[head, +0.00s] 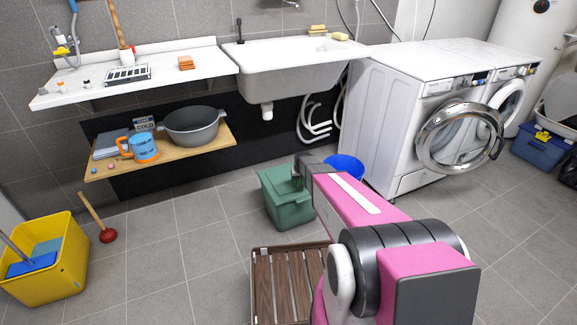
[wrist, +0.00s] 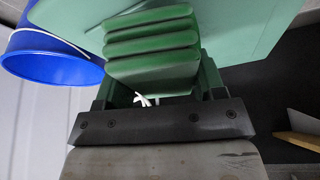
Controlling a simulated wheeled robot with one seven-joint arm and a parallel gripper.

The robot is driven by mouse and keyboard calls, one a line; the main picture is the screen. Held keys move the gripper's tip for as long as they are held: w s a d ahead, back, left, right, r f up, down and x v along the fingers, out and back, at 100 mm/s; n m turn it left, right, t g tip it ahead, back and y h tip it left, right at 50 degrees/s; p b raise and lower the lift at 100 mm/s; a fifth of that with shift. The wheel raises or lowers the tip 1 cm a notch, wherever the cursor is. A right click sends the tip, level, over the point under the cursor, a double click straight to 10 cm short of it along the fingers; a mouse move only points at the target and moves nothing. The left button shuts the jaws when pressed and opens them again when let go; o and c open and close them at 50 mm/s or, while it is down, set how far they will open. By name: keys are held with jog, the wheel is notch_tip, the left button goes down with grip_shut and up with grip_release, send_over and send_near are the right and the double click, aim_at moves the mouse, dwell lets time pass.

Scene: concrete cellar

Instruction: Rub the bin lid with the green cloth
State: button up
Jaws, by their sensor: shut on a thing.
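The green bin (head: 287,205) stands on the floor, and its lid faces up. In the wrist view the pale green lid (wrist: 245,30) fills the area behind the cloth. The green cloth (wrist: 150,42) is a thick folded pad with several layers. My gripper (wrist: 155,72) is shut on the cloth and holds it at the lid. I cannot tell whether the cloth touches the lid. In the head view my gripper (head: 299,176) is over the right part of the bin, and my arm hides part of the lid.
A blue bucket (head: 344,168) stands close to the bin's right side. A slatted wooden mat (head: 290,283) lies in front. A washing machine (head: 425,125) is to the right, and a low wooden shelf (head: 185,152) is to the left.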

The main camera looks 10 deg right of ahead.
jog(key=shift+r, duration=1.85)
